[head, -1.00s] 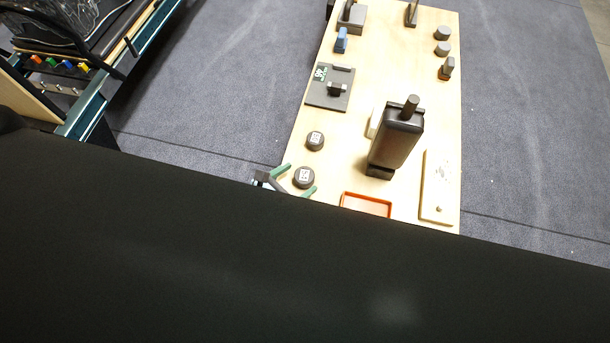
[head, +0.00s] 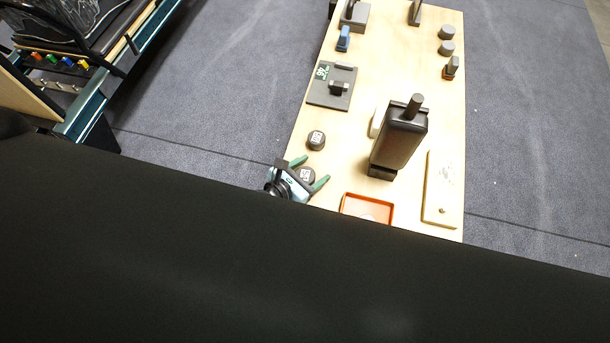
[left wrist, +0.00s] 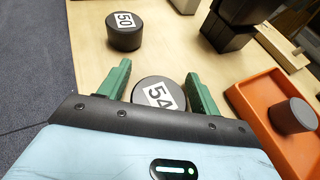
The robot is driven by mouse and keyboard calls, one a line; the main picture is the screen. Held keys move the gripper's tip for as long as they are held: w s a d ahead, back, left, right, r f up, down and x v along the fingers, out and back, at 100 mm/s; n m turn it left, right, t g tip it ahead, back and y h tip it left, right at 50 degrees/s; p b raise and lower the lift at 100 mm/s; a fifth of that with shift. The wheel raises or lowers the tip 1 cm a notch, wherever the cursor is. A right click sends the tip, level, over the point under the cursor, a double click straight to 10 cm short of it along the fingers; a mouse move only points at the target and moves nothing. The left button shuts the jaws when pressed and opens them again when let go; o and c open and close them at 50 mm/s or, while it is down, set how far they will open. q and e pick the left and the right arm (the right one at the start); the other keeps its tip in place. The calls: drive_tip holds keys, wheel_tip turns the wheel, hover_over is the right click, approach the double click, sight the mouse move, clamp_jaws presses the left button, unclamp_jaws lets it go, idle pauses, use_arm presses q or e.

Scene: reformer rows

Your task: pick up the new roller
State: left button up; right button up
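Two dark round rollers with white number labels stand on the wooden table, and I cannot tell which is called new. The one marked 54 (head: 307,174) shows in the left wrist view (left wrist: 158,93) between the green fingers of my left gripper (head: 315,168). The gripper (left wrist: 160,74) is open, one finger on each side of that roller; I cannot tell whether they touch it. The roller marked 50 (head: 316,140) stands farther away, also in the left wrist view (left wrist: 124,31). My right gripper is not in view.
An orange tray (head: 342,203) lies to the right; in the left wrist view it holds an unlabelled grey cylinder (left wrist: 293,115). A tall dark block (head: 398,144) stands behind it. A grey plate fixture (head: 325,98) is farther back, and a light board (head: 440,190) lies at the right.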

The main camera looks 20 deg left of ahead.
sight(311, 169)
use_arm(q)
drive_tip(key=c, duration=0.8)
drive_tip(key=shift+r, duration=0.1)
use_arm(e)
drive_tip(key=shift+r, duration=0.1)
use_arm(q)
drive_tip(key=shift+r, duration=0.25)
wheel_tip(311, 169, up, 3)
drive_tip(key=shift+w+r+p, duration=0.15)
drive_tip(key=shift+r+p, duration=0.05)
drive_tip(key=shift+p, duration=0.95)
drive_tip(key=s+a, duration=0.2)
drive_tip(key=s, duration=0.2)
drive_tip(key=s+a+b, duration=0.1)
drive_tip(key=s+a, duration=0.2)
drive_tip(key=s, duration=0.2)
drive_tip(key=s+a, duration=0.2)
drive_tip(key=s, duration=0.2)
drive_tip(key=shift+s+a+r, duration=0.15)
drive_tip(key=shift+a+r, duration=0.1)
drive_tip(key=shift+r, duration=0.05)
drive_tip(key=shift+s+a+r+b, duration=0.15)
drive_tip(key=shift+s+a+b, duration=0.15)
drive_tip(key=shift+s, duration=0.1)
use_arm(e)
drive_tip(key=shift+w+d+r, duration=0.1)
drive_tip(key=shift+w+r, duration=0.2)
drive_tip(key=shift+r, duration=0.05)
